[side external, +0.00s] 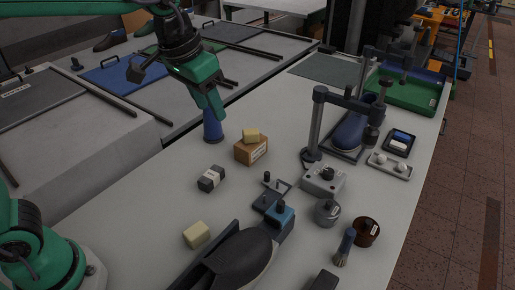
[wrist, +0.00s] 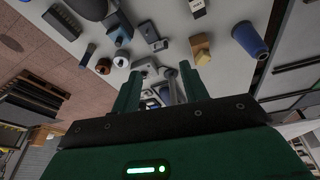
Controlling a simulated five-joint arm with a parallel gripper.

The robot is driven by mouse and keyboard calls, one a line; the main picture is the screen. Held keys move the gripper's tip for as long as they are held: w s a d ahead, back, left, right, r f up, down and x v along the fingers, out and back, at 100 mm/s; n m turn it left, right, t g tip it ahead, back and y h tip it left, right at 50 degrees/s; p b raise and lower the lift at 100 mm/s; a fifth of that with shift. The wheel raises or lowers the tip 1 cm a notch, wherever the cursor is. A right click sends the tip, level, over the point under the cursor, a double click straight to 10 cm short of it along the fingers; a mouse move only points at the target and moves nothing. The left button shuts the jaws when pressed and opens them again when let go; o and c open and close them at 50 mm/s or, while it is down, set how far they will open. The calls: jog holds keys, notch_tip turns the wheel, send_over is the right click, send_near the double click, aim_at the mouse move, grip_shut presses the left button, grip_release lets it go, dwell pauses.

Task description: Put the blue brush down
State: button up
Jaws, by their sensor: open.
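The blue brush (side external: 345,245) is on the pale table at the front right, beside a brown pot, with its narrower blue part up and slightly tilted in the side view. It also shows at the upper left of the wrist view (wrist: 86,55). My gripper (side external: 212,110) is above the table near the blue cone, far from the brush. In the wrist view, its two green fingers (wrist: 158,84) stand apart with nothing held between them. Its fingers overlap each other in the side view.
A blue cone (side external: 212,128) stands just below my gripper. Close by are a cardboard box with a yellow block (side external: 251,150) and a black-and-white block (side external: 211,179). A brown pot (side external: 367,232) and grey pot (side external: 327,212) stand near the brush. A post stand (side external: 316,125) rises behind.

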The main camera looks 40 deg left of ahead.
jog(key=s+a+f+n+t+y, duration=0.1)
jog(key=s+a+f, duration=0.4)
jog(key=s+a, duration=0.7)
jog(key=shift+s+a+n+t, duration=0.4)
jog(key=shift+s+n+t, duration=0.2)
jog(key=shift+s+t, duration=0.35)
